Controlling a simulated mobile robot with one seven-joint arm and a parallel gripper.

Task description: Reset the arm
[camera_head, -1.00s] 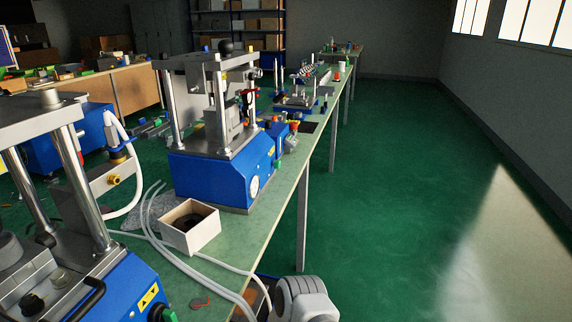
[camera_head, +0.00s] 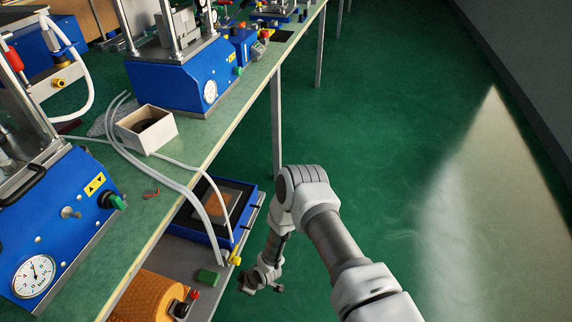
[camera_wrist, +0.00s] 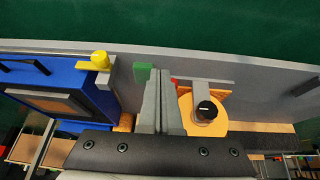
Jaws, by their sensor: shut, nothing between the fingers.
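My arm shows in the head view, folded beside the bench's long edge over the green floor. My gripper (camera_head: 262,283) hangs low at the arm's end, near the outer edge of the lower shelf. In the wrist view my gripper (camera_wrist: 160,85) has its two fingers together, with nothing between them. Behind the fingers in that view are a green block (camera_wrist: 143,72), a yellow knob (camera_wrist: 100,59) and an orange round part with a black knob (camera_wrist: 207,110).
The bench top (camera_head: 205,150) carries blue presses (camera_head: 185,78) and (camera_head: 60,225), a white box (camera_head: 146,128) and loose pale hoses. The floor (camera_head: 400,110) to the right is clear.

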